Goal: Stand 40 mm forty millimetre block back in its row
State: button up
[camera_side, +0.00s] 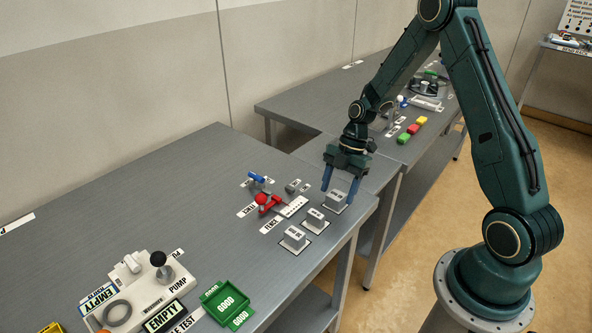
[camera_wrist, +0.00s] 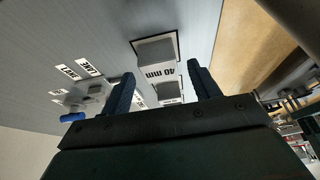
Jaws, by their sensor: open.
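The 40 mm block (camera_wrist: 157,58) is a grey block with a white face reading "40 mm" in the wrist view. It appears to sit on a dark-edged square on the bench, beyond my fingertips. A second grey block (camera_wrist: 169,90) shows behind it, between my fingers. In the side view, my gripper (camera_side: 339,192) points down over the far end of a row of blocks, its two blue fingers apart. The row holds a far block (camera_side: 336,202), a middle block (camera_side: 315,220) and a near block (camera_side: 294,239). I cannot tell which is the 40 mm one there.
A red-handled fixture (camera_side: 267,203) and a blue-handled one (camera_side: 257,177) stand left of the row, with labels. A pump panel (camera_side: 150,280) and green tray (camera_side: 226,303) lie nearer. The bench edge is close on the right.

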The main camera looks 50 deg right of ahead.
jog(key=v, duration=1)
dwell(0.4)
jog(key=s+a+r+m+t+h, duration=0.1)
jog(key=s+a+r+m+h, duration=0.15)
jog(key=a+r+m, duration=0.35)
jog(key=s+a+r+m+t+h, duration=0.1)
jog(key=s+a+r+m, duration=0.2)
jog(key=r, duration=0.4)
jog(key=s+a+r+m+t, duration=0.1)
jog(key=s+a+r+m, duration=0.1)
jog(key=s+m, duration=0.2)
jog(key=s+a+r+m+t, duration=0.2)
jog(key=s+m, duration=0.3)
jog(key=s, duration=0.5)
jog(key=shift+s+a+r+t+h, duration=0.2)
jog(key=shift+s+a+t+h, duration=0.15)
jog(key=shift+a+h, duration=0.15)
